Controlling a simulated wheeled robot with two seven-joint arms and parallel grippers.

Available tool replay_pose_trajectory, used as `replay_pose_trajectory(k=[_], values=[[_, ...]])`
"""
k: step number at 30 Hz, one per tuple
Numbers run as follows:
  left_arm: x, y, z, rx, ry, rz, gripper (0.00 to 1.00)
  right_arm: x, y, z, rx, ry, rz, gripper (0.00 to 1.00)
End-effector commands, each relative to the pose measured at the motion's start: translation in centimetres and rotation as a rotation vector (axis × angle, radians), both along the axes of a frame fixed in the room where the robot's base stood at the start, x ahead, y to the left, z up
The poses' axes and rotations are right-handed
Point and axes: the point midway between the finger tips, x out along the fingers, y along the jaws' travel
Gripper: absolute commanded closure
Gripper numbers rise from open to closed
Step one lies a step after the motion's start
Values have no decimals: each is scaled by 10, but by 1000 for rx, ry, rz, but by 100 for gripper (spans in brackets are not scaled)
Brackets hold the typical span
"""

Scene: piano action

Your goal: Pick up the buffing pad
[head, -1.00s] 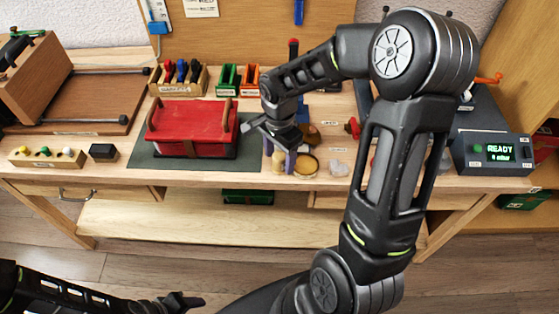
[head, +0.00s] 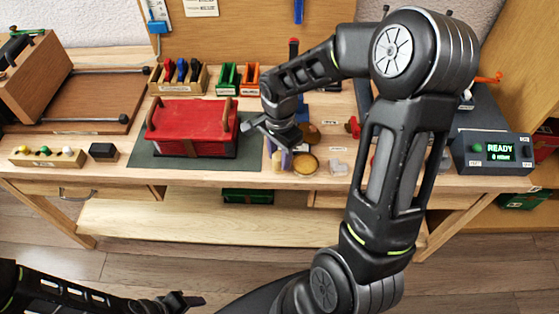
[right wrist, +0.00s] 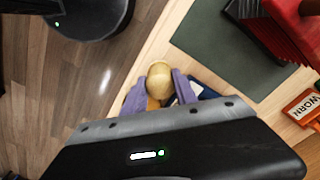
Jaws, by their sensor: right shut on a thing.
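The tan, rounded buffing pad (right wrist: 158,82) shows in the right wrist view between the purple fingertips of my right gripper (right wrist: 160,92). The gripper is shut on it. My left gripper (head: 184,301) is low at the bottom left, away from the bench. Its finger gap is unclear.
A red box-like piece (head: 194,121) stands on a dark green mat (head: 145,155) just left of the right gripper. A control box (head: 493,154) is at the far right.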

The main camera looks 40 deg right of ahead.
Motion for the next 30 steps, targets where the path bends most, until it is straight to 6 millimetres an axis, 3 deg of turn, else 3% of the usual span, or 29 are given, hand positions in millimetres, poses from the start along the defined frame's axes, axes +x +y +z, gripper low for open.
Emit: replay_pose_trajectory(k=[5,17,30], values=[[0,0,0,0,0,0,45,0,0,0,0,0,0,100],[0,0,-1,0,0,0,45,1,0,7,-2,-2,0,100],[1,-1,-11,-3,-4,-1,45,1,0,82,-1,-5,0,100]])
